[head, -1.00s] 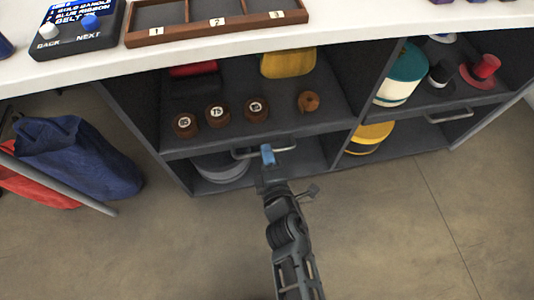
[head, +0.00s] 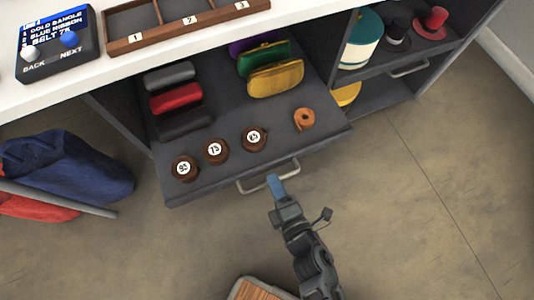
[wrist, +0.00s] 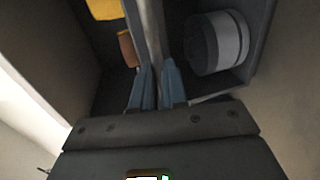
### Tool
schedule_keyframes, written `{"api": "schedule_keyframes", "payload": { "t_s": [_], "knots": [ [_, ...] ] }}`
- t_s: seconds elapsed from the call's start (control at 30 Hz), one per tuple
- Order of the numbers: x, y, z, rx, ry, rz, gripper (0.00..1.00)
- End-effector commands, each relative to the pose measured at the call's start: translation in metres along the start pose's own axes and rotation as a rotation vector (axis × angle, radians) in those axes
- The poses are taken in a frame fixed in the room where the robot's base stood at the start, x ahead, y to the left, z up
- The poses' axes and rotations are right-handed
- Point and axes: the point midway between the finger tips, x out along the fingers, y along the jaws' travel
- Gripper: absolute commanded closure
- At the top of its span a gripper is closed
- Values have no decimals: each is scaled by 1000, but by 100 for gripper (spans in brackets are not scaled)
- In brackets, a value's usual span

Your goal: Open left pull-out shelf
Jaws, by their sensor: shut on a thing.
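The left pull-out shelf (head: 225,165) is a dark grey tray, slid well out from under the white counter in the head view. Its metal bar handle (head: 268,181) is on the front edge. My gripper (head: 275,183) is at the handle, its blue fingertips shut on the bar. In the wrist view the blue fingers (wrist: 156,85) close around the handle bar (wrist: 153,35). The shelf carries rolled belts with number tags (head: 215,151), an orange roll (head: 304,119), dark and red cases (head: 176,97) and a yellow purse (head: 275,79).
The right shelf with hats (head: 397,35) is in place, with its own handle (head: 409,68). Blue and red bags (head: 68,165) hang at the left. A grey round box (wrist: 216,42) sits below the shelf. Floor in front is clear apart from a wooden-topped thing (head: 258,290).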

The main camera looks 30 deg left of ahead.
Motion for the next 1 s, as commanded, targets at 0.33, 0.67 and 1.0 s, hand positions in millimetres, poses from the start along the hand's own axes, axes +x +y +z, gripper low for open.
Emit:
{"api": "schedule_keyframes", "payload": {
  "t_s": [0.33, 0.67, 1.0],
  "knots": [
    [-52, -12, 1, 1, -3, -4, 100],
    [-72, -16, 0, 1, -2, -3, 100],
    [-74, -16, 0, 0, -2, -3, 100]
  ]
}}
